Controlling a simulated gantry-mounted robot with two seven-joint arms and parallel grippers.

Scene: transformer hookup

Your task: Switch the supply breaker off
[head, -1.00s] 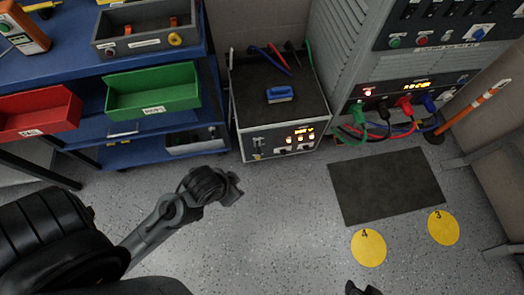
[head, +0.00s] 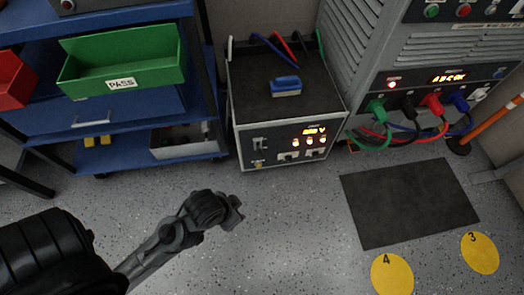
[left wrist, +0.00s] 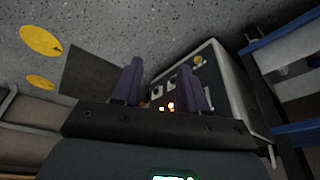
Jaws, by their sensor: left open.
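Lit orange lamps and a display (head: 314,130) are at the panel's right. My left gripper (head: 234,210) is in front of and below the box, apart from it. In the left wrist view my left gripper (left wrist: 162,80) has its two fingers apart and empty, with the box (left wrist: 228,85) beyond them. My right gripper is out of view.
A blue-handled block (head: 286,84) lies on the box top. A grey cabinet (head: 370,50) with coloured plugs and cables (head: 376,108) stands to the right. A blue shelf unit (head: 120,165) with a green bin (head: 120,60) is left. A dark mat (head: 410,203) lies on open floor.

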